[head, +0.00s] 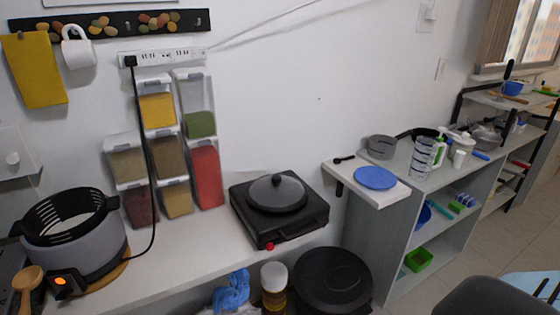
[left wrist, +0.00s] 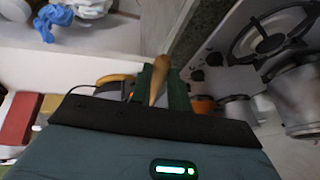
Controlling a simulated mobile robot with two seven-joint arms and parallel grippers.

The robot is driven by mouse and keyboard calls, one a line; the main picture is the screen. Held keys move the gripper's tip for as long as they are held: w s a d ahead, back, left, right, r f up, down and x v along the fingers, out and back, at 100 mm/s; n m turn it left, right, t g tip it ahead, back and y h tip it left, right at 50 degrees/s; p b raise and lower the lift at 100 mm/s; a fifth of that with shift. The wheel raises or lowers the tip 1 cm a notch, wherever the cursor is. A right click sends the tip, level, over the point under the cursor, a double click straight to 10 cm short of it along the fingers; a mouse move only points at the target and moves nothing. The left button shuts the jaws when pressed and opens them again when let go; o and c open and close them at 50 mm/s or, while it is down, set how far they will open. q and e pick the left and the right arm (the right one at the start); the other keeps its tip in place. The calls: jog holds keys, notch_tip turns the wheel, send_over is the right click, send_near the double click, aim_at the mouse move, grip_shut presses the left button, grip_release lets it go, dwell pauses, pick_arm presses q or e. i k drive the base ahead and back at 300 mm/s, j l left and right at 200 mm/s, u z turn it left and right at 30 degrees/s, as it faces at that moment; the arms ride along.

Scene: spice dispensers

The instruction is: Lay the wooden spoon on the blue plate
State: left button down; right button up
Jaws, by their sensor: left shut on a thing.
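The wooden spoon (head: 27,283) is at the lower left edge of the head view, bowl up, its handle running down out of the picture. In the left wrist view, my left gripper (left wrist: 160,88) is shut on the wooden spoon (left wrist: 160,72), which stands out between its dark green fingers. The left gripper itself does not show in the head view. The blue plate (head: 376,178) lies flat and empty on a white board at the right of the counter, far from the spoon. My right gripper is not in view.
A grey pot with a black basket (head: 70,235) stands beside the spoon. A black hot plate with a lidded pan (head: 278,200) sits between pot and plate. Spice dispensers (head: 205,175) line the wall. A grey pot (head: 382,147) and measuring cup (head: 422,158) stand near the plate.

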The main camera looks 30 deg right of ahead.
aim_at(370, 178)
jog(key=k, duration=0.6)
jog(key=z, duration=1.65)
jog(key=i, duration=0.75)
jog(key=i+j+z, duration=0.15)
jog(key=i, duration=0.6)
